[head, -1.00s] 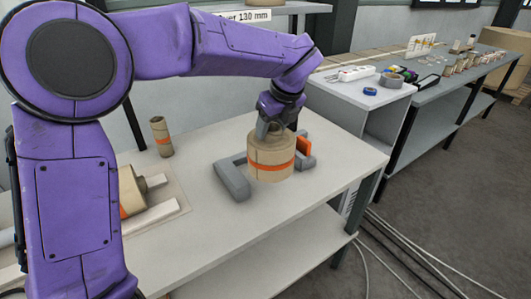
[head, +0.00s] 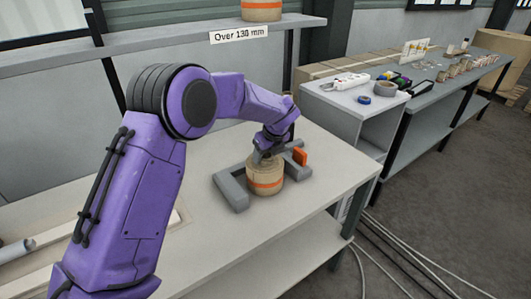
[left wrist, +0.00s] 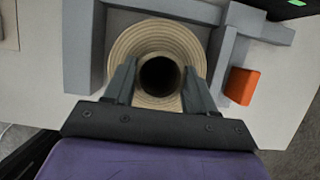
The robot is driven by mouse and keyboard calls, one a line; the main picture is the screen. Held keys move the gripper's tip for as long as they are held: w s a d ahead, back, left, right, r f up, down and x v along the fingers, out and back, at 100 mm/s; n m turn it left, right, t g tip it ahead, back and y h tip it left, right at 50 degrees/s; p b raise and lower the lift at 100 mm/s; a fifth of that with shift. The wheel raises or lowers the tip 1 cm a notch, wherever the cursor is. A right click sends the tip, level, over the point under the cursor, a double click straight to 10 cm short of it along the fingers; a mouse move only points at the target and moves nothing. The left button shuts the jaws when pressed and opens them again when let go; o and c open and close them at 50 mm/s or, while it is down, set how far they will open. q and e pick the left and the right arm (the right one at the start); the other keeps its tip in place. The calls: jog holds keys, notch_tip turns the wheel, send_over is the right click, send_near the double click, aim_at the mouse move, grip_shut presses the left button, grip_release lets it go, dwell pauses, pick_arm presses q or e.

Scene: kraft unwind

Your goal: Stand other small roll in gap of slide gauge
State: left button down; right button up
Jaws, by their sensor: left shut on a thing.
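A tan paper roll with an orange band (head: 265,181) stands upright at the grey slide gauge (head: 231,192) on the table. In the left wrist view, the roll (left wrist: 161,32) shows end-on with its dark core, between the gauge's left bar and right jaw, close to the back bar (left wrist: 178,8). An orange block (left wrist: 242,86) sits right of that jaw. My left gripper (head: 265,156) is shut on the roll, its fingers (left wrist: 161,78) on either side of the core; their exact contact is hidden. My right gripper is not in view.
Another orange-banded roll (head: 262,10) stands on the upper shelf above the "Over 130 mm" label (head: 238,35). A grey side cabinet (head: 345,105) holds tape rolls and a power strip. The table's front right is clear. Cables lie on the floor.

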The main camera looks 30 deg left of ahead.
pick_arm(q)
jog(key=shift+c, duration=1.8)
grip_release()
jog(key=shift+s, duration=0.1)
jog(key=shift+d+r, duration=0.1)
jog(key=shift+r, duration=0.15)
jog(key=b+v, duration=0.2)
jog(key=v, duration=0.9)
jog(key=shift+r, duration=0.35)
jog(key=shift+d, duration=0.15)
